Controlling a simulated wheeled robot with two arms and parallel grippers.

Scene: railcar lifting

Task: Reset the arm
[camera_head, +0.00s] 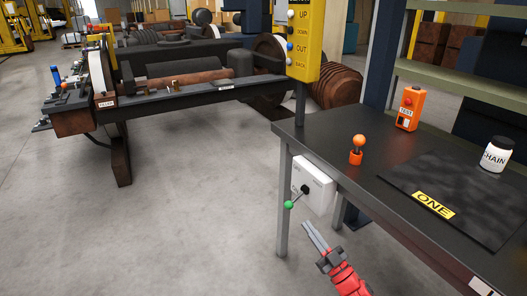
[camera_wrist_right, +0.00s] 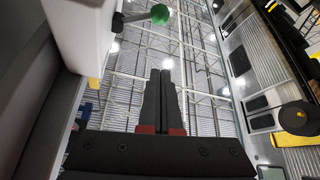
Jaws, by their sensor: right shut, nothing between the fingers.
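My right gripper (camera_head: 316,238) is at the lower middle of the head view, below and in front of the dark workbench's left end. Its two fingers are together and hold nothing. They also show closed in the right wrist view (camera_wrist_right: 162,95), pointing up toward the ceiling. A white switch box (camera_head: 313,186) hangs under the bench edge. Its lever with a green ball (camera_head: 289,204) points down and left, just above the gripper and apart from it. The green ball also shows in the wrist view (camera_wrist_right: 159,14). My left gripper is not in view.
The workbench (camera_head: 335,140) carries an orange-knobbed lever (camera_head: 357,148), an orange TEST box (camera_head: 410,107), a white CHAIN jar (camera_head: 497,154) and a dark mat (camera_head: 440,180) marked ONE. A yellow button panel (camera_head: 305,42) stands behind. Rusty wheelsets are farther back. The floor at left is clear.

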